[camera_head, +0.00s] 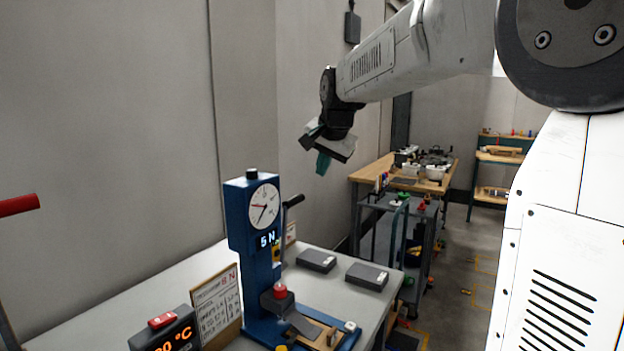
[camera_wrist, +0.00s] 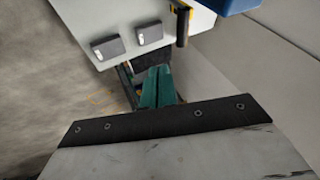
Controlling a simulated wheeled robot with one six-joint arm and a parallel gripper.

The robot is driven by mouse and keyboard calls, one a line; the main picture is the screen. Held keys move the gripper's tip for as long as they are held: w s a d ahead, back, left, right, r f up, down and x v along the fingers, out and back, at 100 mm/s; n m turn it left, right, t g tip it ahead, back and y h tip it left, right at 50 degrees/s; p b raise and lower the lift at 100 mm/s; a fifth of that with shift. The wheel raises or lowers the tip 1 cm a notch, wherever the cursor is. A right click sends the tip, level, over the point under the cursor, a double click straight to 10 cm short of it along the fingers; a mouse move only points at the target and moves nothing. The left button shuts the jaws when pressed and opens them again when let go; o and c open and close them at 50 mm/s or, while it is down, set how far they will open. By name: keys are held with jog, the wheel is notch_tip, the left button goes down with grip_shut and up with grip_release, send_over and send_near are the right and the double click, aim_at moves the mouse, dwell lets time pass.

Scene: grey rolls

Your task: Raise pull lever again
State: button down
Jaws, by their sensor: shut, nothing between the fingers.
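The blue pull tester (camera_head: 258,250) stands on the grey table, with a round white dial and a display reading 5 N. Its black pull lever (camera_head: 293,201) sticks out at the right side, tilted up. A dark lever-like handle also shows at the top of the wrist view (camera_wrist: 181,28); part of the blue tester (camera_wrist: 236,4) shows beside it. My gripper (camera_head: 322,164) hangs in the air above and to the right of the lever, apart from it. Its teal fingers (camera_wrist: 156,88) are closed together and hold nothing.
Two dark grey blocks, one (camera_head: 316,260) behind the other (camera_head: 367,276), lie on the table (camera_head: 180,283). A temperature display (camera_head: 165,332) and a sign card (camera_head: 216,304) stand left of the tester. A cart (camera_head: 400,225) and wooden bench (camera_head: 372,172) are behind. Free air surrounds my gripper.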

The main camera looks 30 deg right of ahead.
jog(key=w+a+f, duration=0.1)
jog(key=w+f, duration=0.7)
jog(key=f, duration=0.1)
jog(key=shift+w+f, duration=0.15)
jog(key=shift+w, duration=0.05)
jog(key=shift+w+a, duration=0.1)
jog(key=shift+g+h, duration=0.3)
jog(key=shift+g, duration=0.2)
jog(key=shift+w+a+r, duration=0.15)
jog(key=shift+w+a, duration=0.25)
jog(key=shift+w, duration=0.3)
jog(key=shift+w+a+r, duration=0.1)
jog(key=shift+w+a, duration=0.3)
jog(key=shift+w, duration=0.35)
jog(key=shift+w+a+r, duration=0.15)
jog(key=shift+w+a, duration=0.25)
jog(key=shift+w, duration=0.3)
